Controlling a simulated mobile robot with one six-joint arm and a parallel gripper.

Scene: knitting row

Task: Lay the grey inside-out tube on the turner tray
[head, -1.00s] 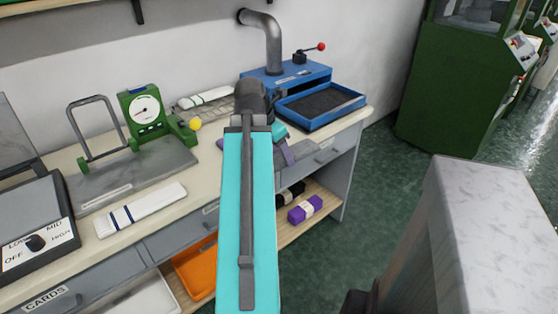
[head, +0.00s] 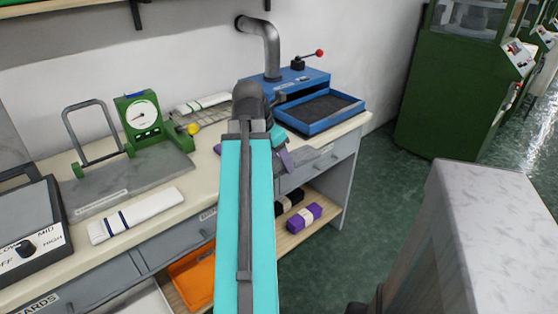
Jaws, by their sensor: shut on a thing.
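My gripper (head: 281,147) is mostly hidden behind my teal arm, low over the bench's front edge. Muted purple pieces show on either side of the arm; I cannot tell whether they are fingers or cloth. A grey shape (head: 306,159) lies right beside the gripper; I cannot tell whether it is the tube. The grip itself is hidden, with no clear view of the grey inside-out tube. The turner tray (head: 356,108) is blue with a dark, bare floor, in front of the blue turner box (head: 299,84). It stands beyond the gripper, to the upper right.
A white striped tube (head: 137,215) lies at the front left of the bench, near a green dial gauge (head: 145,118). Another white tube (head: 203,103) lies at the back. A purple bundle (head: 304,216) is below.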

